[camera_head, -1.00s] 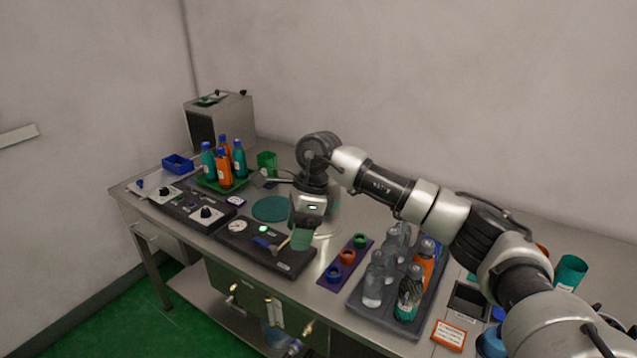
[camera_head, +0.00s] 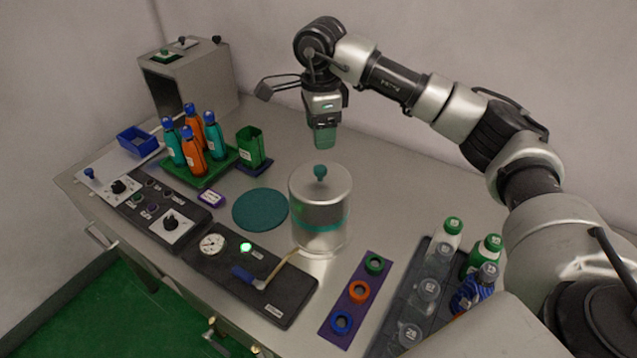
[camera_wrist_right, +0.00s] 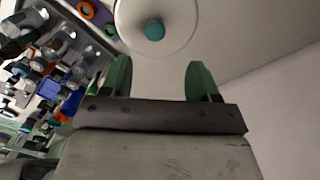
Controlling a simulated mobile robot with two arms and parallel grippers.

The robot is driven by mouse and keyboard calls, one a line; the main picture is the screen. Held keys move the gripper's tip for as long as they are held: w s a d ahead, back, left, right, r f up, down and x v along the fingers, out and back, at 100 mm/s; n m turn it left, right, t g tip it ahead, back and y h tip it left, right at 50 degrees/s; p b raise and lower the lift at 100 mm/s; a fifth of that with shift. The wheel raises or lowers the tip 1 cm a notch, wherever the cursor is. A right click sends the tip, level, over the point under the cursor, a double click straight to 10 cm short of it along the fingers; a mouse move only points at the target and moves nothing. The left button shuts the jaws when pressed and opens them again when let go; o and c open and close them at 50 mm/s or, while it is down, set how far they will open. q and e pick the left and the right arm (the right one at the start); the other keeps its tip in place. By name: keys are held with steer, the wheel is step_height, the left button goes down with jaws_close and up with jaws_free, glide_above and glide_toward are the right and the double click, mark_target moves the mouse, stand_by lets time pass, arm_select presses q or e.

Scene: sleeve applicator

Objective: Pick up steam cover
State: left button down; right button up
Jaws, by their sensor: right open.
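My left gripper is not in view.
A black control panel with a gauge and a lever (camera_head: 252,270) lies in front of the cover. A purple strip with coloured rings (camera_head: 351,310) and a grey bottle tray (camera_head: 383,335) are at right. A green tray of bottles (camera_head: 222,172) and a steel box (camera_head: 190,82) are at left.

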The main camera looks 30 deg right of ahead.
mark_target(320, 168)
steer(key=f, duration=0.1)
steer(key=s+f+p, duration=0.1)
steer(key=f, duration=0.1)
steer(key=shift+s+a+f, duration=0.1)
steer(key=shift+f, duration=0.6)
steer(key=shift+w+f, duration=0.2)
steer(key=shift+f, duration=0.1)
step_height(320, 168, down, 4)
steer(key=shift+a+f+p, duration=0.1)
steer(key=shift+f+p, duration=0.1)
steer(key=shift+p, duration=0.95)
steer(key=shift+f, duration=0.35)
steer(key=shift+c, duration=0.4)
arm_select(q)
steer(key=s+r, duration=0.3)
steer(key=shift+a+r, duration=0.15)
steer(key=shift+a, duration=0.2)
arm_select(e)
steer(key=shift+w+r, duration=0.1)
jaws_close()
